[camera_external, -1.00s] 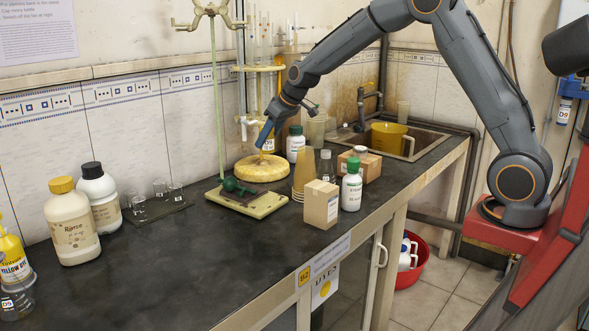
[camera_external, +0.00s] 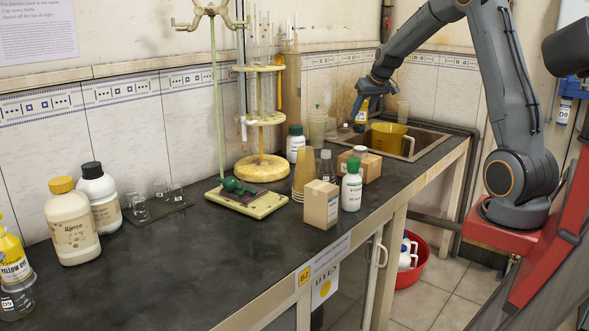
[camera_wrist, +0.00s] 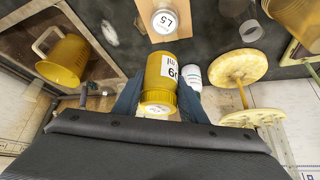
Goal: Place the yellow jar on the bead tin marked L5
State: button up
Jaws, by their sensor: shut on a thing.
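The yellow jar (camera_wrist: 160,82), with a white label, is between the blue fingers of my gripper (camera_wrist: 158,95) in the wrist view. In the external view my gripper (camera_external: 363,100) holds the jar (camera_external: 361,116) in the air, near the sink's back left side in the picture. The bead tin marked L5 (camera_wrist: 164,20) shows its round white lid at the top of the wrist view. In the external view the tin (camera_external: 360,151) sits on a small cardboard box (camera_external: 371,166). The jar is apart from the tin. The gripper is shut on the jar.
A dark-green-capped bottle (camera_external: 295,144) stands behind. The sink holds a yellow jug (camera_external: 388,137).

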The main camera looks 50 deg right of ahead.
aim_at(362, 123)
notch_tip(362, 123, down, 5)
jog(key=shift+s+d+f+p, duration=0.1)
jog(key=shift+d+p, duration=0.05)
jog(key=shift+p, duration=0.55)
jog(key=shift+f+p, duration=0.4)
jog(key=shift+f, duration=1.9)
jog(key=shift+f, duration=0.15)
jog(key=o, duration=1.1)
jog(key=shift+r, duration=0.35)
jog(key=shift+b+v, duration=1.1)
jog(key=shift+v, duration=4.75)
